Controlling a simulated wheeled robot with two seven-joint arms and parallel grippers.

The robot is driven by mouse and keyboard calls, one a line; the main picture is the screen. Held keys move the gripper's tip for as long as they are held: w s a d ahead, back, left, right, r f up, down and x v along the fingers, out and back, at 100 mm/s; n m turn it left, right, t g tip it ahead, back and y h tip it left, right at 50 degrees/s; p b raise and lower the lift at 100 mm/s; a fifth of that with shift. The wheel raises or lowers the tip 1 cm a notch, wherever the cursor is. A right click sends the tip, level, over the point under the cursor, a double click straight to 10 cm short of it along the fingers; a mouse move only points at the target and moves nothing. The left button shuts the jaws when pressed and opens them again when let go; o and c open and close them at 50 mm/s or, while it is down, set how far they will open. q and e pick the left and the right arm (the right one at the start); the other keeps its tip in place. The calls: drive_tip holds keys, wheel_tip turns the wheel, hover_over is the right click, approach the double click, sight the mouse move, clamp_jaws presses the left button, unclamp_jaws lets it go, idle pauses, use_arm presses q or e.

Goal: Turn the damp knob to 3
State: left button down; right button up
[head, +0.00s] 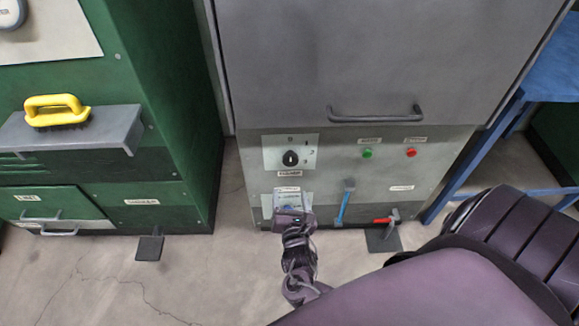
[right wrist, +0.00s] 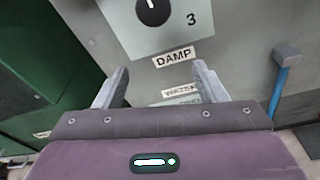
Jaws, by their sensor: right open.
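The damp knob (head: 290,158) is a round black dial with a white mark, on a light plate on the grey machine front. In the right wrist view the knob (right wrist: 152,10) is cut off by the top edge. Its white mark points up, and a 3 stands to its lower right. The DAMP label (right wrist: 174,54) is below it. My right gripper (head: 293,206) is below the knob in the head view, in front of the lower plate. In the right wrist view its fingers (right wrist: 160,82) are apart, with nothing between them, clear of the knob. My left gripper is not in view.
A blue-handled lever (head: 344,204) and a red-handled part (head: 384,219) are right of my gripper. A green button (head: 367,153) and a red button (head: 411,152) sit higher right. A dark bar handle (head: 376,115) is above. A green cabinet (head: 165,100) stands left.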

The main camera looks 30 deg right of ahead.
sight(290, 163)
drive_tip(key=w+d+r+n+b, duration=0.1)
drive_tip(key=w, duration=0.1)
drive_tip(key=w+d+r+h+b, duration=0.1)
drive_tip(key=w+d, duration=0.1)
drive_tip(key=w+d+r+n+t+b, duration=0.1)
drive_tip(key=w+r, duration=0.1)
drive_tip(key=shift+w+d+n+h, duration=0.3)
drive_tip(key=shift+w+d, duration=0.05)
drive_tip(key=shift+w, duration=0.05)
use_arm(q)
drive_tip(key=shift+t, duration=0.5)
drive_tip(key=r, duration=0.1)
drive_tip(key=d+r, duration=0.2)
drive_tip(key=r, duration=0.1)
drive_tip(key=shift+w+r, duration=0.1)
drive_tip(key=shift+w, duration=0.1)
use_arm(e)
drive_tip(key=c, duration=1)
